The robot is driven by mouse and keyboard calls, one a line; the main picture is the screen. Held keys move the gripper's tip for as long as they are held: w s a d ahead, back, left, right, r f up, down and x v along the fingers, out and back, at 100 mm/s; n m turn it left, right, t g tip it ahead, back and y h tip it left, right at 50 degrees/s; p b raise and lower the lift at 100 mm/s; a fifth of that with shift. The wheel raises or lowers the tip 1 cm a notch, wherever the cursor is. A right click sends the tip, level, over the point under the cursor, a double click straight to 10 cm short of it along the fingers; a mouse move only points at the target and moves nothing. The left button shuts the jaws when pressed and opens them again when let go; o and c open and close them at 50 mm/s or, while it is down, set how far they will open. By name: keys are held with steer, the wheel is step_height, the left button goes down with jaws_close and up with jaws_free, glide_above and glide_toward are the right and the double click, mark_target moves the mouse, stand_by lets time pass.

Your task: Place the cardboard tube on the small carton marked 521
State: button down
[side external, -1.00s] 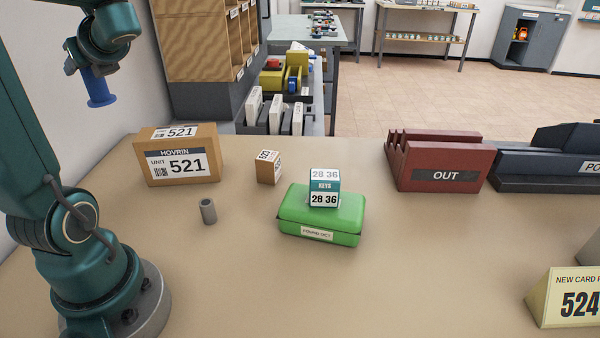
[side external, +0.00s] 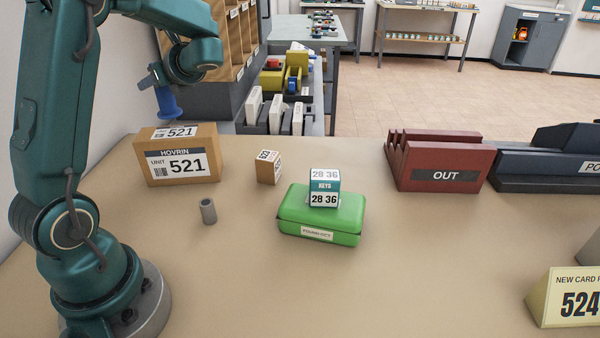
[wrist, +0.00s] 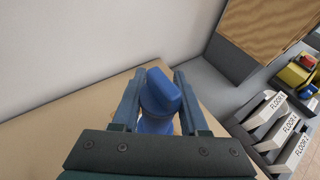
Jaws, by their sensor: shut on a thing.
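My gripper (wrist: 158,82) is shut on a blue object (wrist: 156,101) with a rounded body and a flat-sided top. In the side view the blue object (side external: 168,104) hangs above the back left of the table, above and behind the large carton. The small carton marked 521 (side external: 268,167) sits on the table with nothing on top. The tube and small carton do not show in the wrist view.
A large carton (side external: 182,162), also marked 521, stands left of the small one. A green case (side external: 335,222) carries a 28 36 keys box (side external: 324,187). A red OUT rack (side external: 446,167) stands at the back right. The front middle of the table is clear.

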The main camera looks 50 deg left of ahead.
steer(key=shift+f, duration=2.05)
steer(key=shift+c, duration=2)
jaws_free()
steer(key=v, duration=1.1)
steer(key=s+d+f+n+t+h, duration=0.2)
steer(key=d+n+h, duration=0.4)
steer(key=d, duration=0.5)
steer(key=s+d+f+n+t+h, duration=0.2)
steer(key=s+d+n+t+h, duration=0.3)
steer(key=d+n, duration=0.5)
steer(key=shift+s+d+f+t+h, duration=0.25)
steer(key=shift+s+d+h, duration=0.35)
steer(key=shift+d+h, duration=0.4)
